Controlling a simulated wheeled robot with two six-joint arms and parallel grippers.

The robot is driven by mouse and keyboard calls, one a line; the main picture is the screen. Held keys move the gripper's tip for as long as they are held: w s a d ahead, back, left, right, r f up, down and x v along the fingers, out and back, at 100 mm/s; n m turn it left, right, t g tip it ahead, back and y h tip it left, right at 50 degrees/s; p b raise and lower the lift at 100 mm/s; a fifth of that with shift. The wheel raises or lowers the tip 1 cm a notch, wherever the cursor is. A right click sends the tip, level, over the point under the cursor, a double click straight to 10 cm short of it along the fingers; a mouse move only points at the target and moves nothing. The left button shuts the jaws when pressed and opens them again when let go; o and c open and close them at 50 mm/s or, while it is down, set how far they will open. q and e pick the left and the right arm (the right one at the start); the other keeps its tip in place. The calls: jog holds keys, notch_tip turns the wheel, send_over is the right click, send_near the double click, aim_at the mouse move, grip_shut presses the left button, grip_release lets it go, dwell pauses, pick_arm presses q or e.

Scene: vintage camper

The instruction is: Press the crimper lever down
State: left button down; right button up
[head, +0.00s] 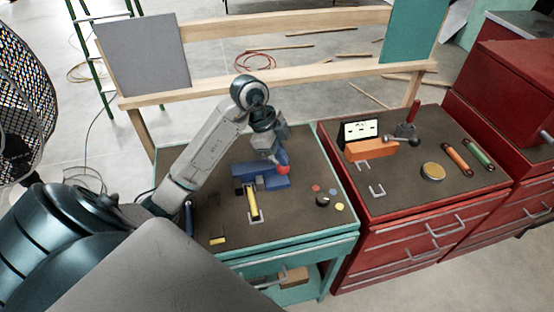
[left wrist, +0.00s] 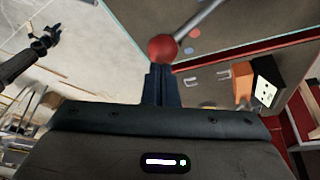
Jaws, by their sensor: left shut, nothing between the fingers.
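The crimper (head: 270,184) is a blue bench device on the teal workbench. Its lever ends in a red ball knob (head: 283,169), which also shows in the left wrist view (left wrist: 162,47) with a thin grey rod rising to the upper right. My left gripper (head: 276,158) is just above the knob and points down. Its fingers (left wrist: 160,82) are shut with nothing between them. The fingertips are right at the knob; I cannot tell whether they touch it. The gripper and wrist partly hide the crimper's back. My right gripper is not seen in the head view.
A yellow-handled tool (head: 251,201), a black knob (head: 322,200) and small coloured discs (head: 339,206) are near the crimper. The red cabinet (head: 400,190) to the right holds an orange block (head: 370,149), a levered device (head: 405,131) and cylinders. A wooden frame (head: 290,79) stands behind.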

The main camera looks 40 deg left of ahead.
aim_at(283, 172)
pick_arm(q)
jog(key=shift+s+d+f, duration=0.3)
jog(key=shift+f, duration=0.3)
jog(key=shift+s+d+f+b, duration=0.15)
jog(key=shift+f+b, duration=0.15)
jog(key=shift+f, duration=0.15)
jog(key=shift+s+d+f+b, duration=0.15)
jog(key=shift+f+b, duration=0.15)
jog(key=shift+f, duration=0.15)
jog(key=shift+s+d+f+b, duration=0.15)
jog(key=shift+f+b, duration=0.1)
jog(key=shift+f, duration=0.25)
jog(key=shift+s+d+f+b, duration=0.1)
jog(key=shift+f+b, duration=0.15)
jog(key=shift+f, duration=0.2)
